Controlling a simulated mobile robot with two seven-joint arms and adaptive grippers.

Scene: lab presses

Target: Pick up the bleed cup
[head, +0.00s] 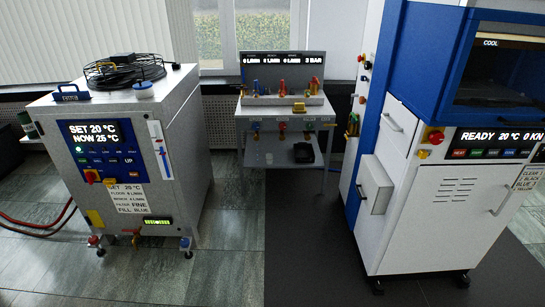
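I cannot tell for certain which thing is the bleed cup. A small pale object (270,158), perhaps a cup, stands on the lower shelf of the grey valve bench (250,112) at the back centre. A dark, tray-like object (303,152) is to its right on the same shelf. A small yellow object (298,107) is on the bench's upper top, below the red and blue valves. Neither of my grippers shows in the head view.
A white chiller cabinet (182,130) with a coiled black cable on top stands at the left. A blue and white press (420,200) fills the right. Red hoses (35,228) lie on the floor at far left. Open floor (230,240) lies between the machines.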

